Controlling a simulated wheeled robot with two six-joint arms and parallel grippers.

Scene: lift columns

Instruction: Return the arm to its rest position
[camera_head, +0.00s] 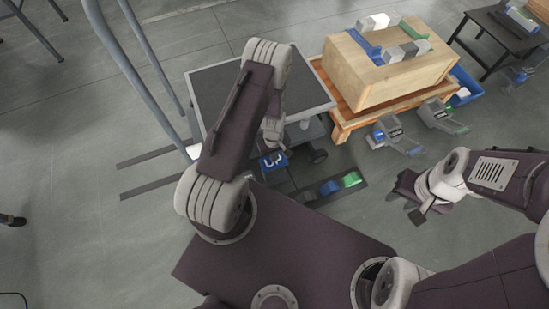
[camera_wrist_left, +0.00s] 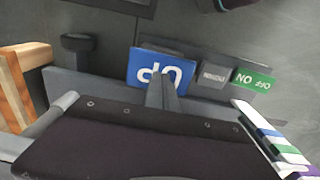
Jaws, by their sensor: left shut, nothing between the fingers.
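My left arm (camera_head: 240,120) is raised and folded, its forearm hanging down over the lift's control panel. My left gripper (camera_wrist_left: 168,92) is shut and empty; in the left wrist view its fingers are in front of the blue UP plate (camera_wrist_left: 150,70), and I cannot tell whether they touch it. The UP plate also shows in the head view (camera_head: 273,160), just below the left wrist.
A dark-topped lift platform (camera_head: 215,85) stands behind my left arm. A wooden box (camera_head: 375,75) with coloured blocks rests on a wooden stand (camera_head: 340,120) beside it. A low strip with coloured buttons (camera_head: 330,188) lies ahead of my base. A black table (camera_head: 490,40) is at top right.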

